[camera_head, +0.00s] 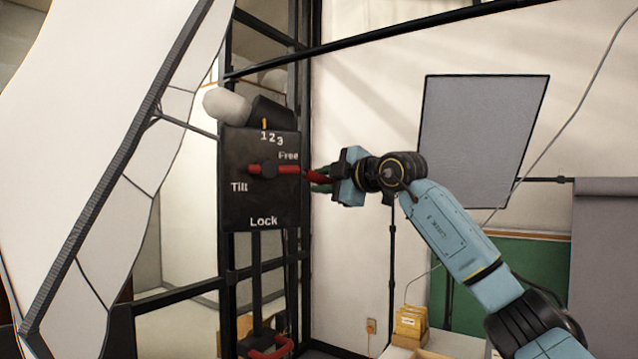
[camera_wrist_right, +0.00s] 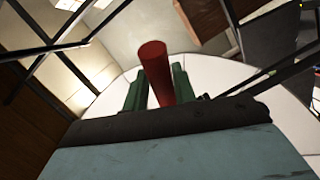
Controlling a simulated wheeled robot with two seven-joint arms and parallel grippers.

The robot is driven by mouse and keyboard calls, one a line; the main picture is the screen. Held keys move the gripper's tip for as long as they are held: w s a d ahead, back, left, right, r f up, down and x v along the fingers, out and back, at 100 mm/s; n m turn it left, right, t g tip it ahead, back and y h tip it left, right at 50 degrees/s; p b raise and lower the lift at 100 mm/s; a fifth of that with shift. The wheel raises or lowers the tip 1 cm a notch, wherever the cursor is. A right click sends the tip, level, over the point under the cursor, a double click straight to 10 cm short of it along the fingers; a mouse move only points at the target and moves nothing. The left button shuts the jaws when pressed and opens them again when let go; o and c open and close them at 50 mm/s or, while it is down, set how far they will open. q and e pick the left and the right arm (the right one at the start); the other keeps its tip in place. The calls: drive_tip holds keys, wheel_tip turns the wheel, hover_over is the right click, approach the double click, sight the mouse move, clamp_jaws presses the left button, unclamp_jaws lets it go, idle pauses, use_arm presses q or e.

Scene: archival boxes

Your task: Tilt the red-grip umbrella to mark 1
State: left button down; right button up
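The white umbrella (camera_head: 95,130) with black ribs fills the left of the head view. A black panel (camera_head: 240,205) carries the words Tilt, Free and Lock and the marks 1, 2 and 3. A yellow pointer (camera_head: 264,124) stands just above mark 1. A red grip (camera_head: 289,170) sticks out from the panel to the right, just under Free. My right gripper (camera_head: 322,180) is at its outer end. In the wrist view, the red grip (camera_wrist_right: 157,75) lies between the green fingers of my right gripper (camera_wrist_right: 160,88), which appear closed on it. My left gripper is out of view.
A black frame (camera_head: 305,70) stands behind the panel. A second red handle (camera_head: 268,346) sits low on it. A black bar (camera_head: 400,35) crosses above my right arm.

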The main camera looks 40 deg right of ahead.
drive_tip(key=o, duration=0.3)
drive_tip(key=shift+s, duration=0.3)
drive_tip(key=s+d+r+b, duration=0.1)
drive_tip(key=s+b, duration=0.3)
drive_tip(key=s, duration=0.8)
drive_tip(key=shift+s+d, duration=0.2)
drive_tip(key=shift+s, duration=0.15)
drive_tip(key=shift+r, duration=0.1)
